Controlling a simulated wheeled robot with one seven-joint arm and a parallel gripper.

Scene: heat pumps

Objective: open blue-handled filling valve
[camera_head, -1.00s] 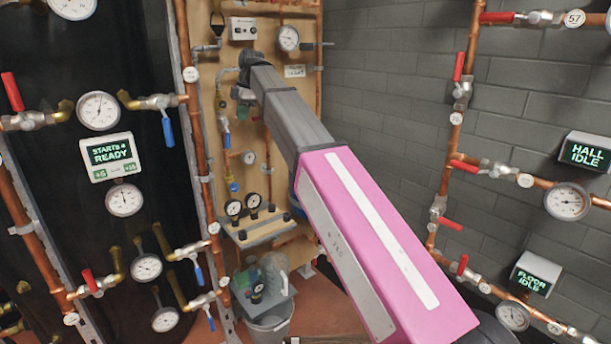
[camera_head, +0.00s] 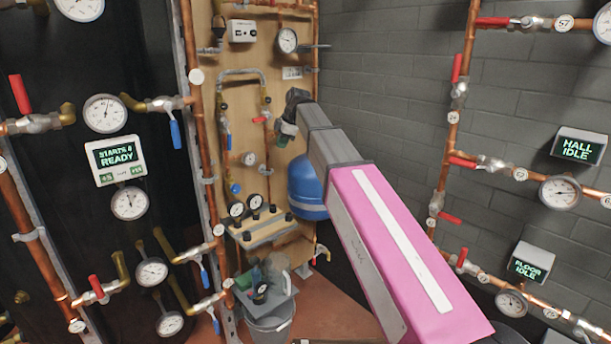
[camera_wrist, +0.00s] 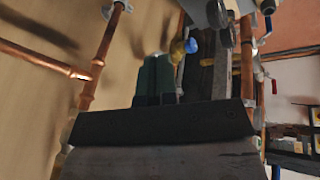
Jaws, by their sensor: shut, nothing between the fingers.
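A small blue lever (camera_head: 228,140) hangs downward on a valve at the left of the wooden board. A round blue knob (camera_head: 235,188) sits lower on the same pipe. A blue part also shows near the top in the wrist view (camera_wrist: 193,46); which fitting it belongs to I cannot tell. Which of these is the filling valve is not labelled legibly. My gripper (camera_head: 286,129) is right of the lever, in front of the board, apart from it. In the wrist view its green fingertips (camera_wrist: 155,75) are together and empty.
A red-handled valve (camera_head: 260,119) sits on the copper pipe between my gripper and the blue lever. A blue tank (camera_head: 306,188) stands behind my arm. Two gauges on a shelf (camera_head: 262,228) and a grey bucket (camera_head: 270,326) are below. More blue levers (camera_head: 175,134) hang on the left pipes.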

